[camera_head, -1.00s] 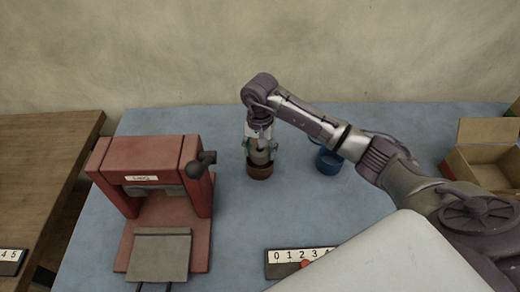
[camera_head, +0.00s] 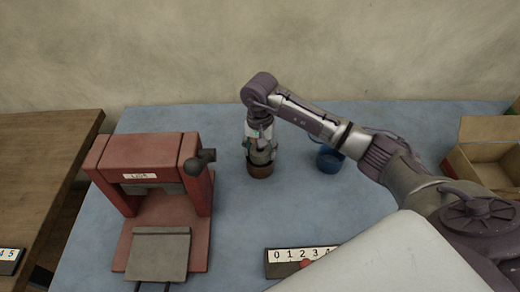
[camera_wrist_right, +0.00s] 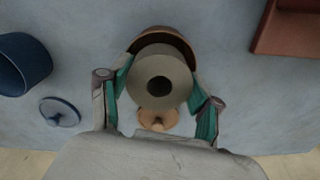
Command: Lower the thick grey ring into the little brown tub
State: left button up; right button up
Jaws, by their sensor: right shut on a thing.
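The thick grey ring (camera_wrist_right: 160,67) is held between the green-padded fingers of my right gripper (camera_wrist_right: 160,86), its dark hole facing the wrist camera. In the head view my right gripper (camera_head: 262,150) points down, directly over the little brown tub (camera_head: 260,172). In the wrist view the tub (camera_wrist_right: 163,36) shows as a brown rim beyond the ring's upper edge. The ring hides most of its opening, and I cannot tell whether its lower edge is inside. My left gripper is out of view.
A brown knobbed lid (camera_wrist_right: 157,122) lies beside the brown tub. A blue tub (camera_head: 328,160) stands to the right in the head view, with a blue lid (camera_wrist_right: 60,112) near it. A red press (camera_head: 150,205) stands left, a numbered strip (camera_head: 295,257) in front, an open box (camera_head: 485,160) right.

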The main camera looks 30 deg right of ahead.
jog(key=shift+f+b, duration=0.45)
jog(key=shift+f, duration=0.15)
jog(key=o, duration=1.3)
jog(key=shift+r, duration=0.1)
jog(key=shift+c, duration=0.2)
jog(key=shift+o, duration=0.7)
jog(key=shift+r+p, duration=2.15)
jog(key=shift+r, duration=1.85)
